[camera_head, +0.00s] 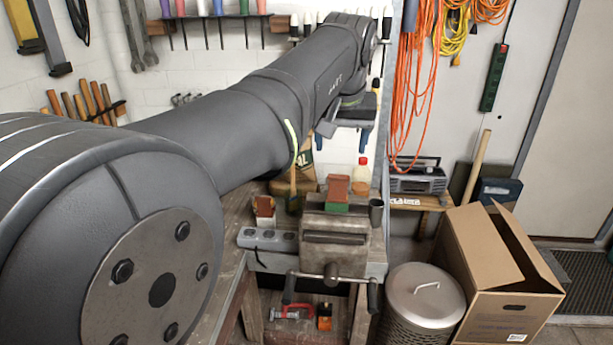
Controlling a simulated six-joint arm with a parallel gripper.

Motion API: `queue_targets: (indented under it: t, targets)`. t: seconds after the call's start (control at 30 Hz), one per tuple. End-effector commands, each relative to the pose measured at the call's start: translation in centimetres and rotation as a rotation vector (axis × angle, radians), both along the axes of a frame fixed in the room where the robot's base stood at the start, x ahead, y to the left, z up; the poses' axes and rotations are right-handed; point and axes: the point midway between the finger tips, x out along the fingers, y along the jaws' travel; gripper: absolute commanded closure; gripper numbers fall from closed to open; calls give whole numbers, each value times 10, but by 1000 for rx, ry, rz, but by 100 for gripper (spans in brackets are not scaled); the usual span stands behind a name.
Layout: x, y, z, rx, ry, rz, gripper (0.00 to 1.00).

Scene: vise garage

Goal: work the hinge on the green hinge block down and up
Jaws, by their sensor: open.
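The green hinge block (337,207) sits on top of the grey vise (335,237) at the end of the bench. A reddish-brown hinge leaf (337,187) stands up on it, seemingly raised. My gripper (341,141) hangs above the block, pointing down, with its two blue fingertips apart and nothing visible between them. There is a gap between the fingertips and the top of the hinge leaf. The hinge pin and the back of the block are hidden.
A second brown hinge piece (264,206) on a pale block stands to the left, behind a power strip (267,239). A red-capped bottle (361,176) and a dark cup (376,212) stand near the vise. A lidded metal bin (425,295) and cardboard box (498,270) are at right.

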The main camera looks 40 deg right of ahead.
Motion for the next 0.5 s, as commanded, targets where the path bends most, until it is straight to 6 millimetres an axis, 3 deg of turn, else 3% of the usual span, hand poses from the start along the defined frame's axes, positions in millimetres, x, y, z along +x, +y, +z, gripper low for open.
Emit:
queue_targets:
  t: [0.5]
  targets:
    - [31, -30, -103, 0, 2, -2, 35]
